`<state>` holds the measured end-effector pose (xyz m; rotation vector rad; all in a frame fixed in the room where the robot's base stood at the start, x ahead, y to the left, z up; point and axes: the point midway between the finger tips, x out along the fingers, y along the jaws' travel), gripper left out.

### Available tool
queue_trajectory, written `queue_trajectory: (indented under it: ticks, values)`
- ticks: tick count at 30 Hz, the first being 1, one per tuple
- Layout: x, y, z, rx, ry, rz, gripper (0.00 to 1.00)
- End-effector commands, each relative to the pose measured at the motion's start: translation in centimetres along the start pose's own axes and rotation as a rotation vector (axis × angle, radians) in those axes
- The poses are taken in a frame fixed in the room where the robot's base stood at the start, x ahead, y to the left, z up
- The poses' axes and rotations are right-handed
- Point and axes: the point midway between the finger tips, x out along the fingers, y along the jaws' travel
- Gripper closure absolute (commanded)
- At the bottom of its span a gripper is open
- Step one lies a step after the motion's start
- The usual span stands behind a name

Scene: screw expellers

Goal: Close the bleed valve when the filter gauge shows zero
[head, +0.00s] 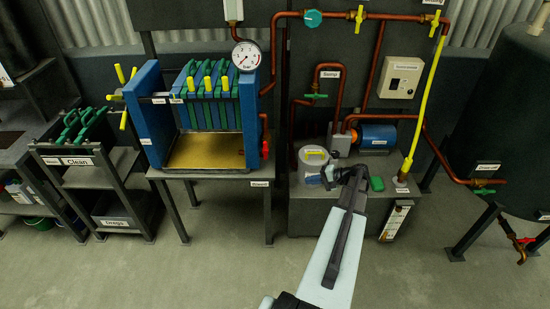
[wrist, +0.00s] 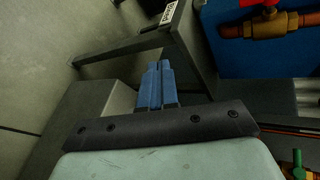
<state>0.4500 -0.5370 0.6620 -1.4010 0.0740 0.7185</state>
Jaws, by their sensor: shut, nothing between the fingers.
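The round white filter gauge (head: 246,55), marked bar, is on the upper right of the blue filter press (head: 152,120); its needle is too small to read surely. A valve with a red handle (head: 265,147) is on the press's right side, likely the bleed valve, though I cannot read its label. In the wrist view the red handle (wrist: 268,4) sits on a brass body (wrist: 262,26) at the upper right, cut off by the edge. My gripper (head: 309,180) is right of and below this valve, apart from it. Its blue fingers (wrist: 159,68) are together and empty.
A clear lidded vessel (head: 313,160) and a blue motor (head: 376,136) stand behind my gripper on a grey base. Copper pipes (head: 270,60) run above. A yellow pipe (head: 425,105) rises at right, near a dark tank (head: 500,120). The press's stand (head: 215,174) is left; floor in front is clear.

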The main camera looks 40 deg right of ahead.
Motion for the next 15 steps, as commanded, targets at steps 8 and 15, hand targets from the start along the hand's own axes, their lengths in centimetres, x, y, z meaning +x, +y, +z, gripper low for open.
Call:
queue_trajectory:
  ticks: [8,15]
  values:
    - [-1.2,-6.9,-0.1,-0.112,-0.065,-0.374,1.00]
    - [-1.9,-8.4,1.2,-0.223,-0.099,-0.468,1.00]
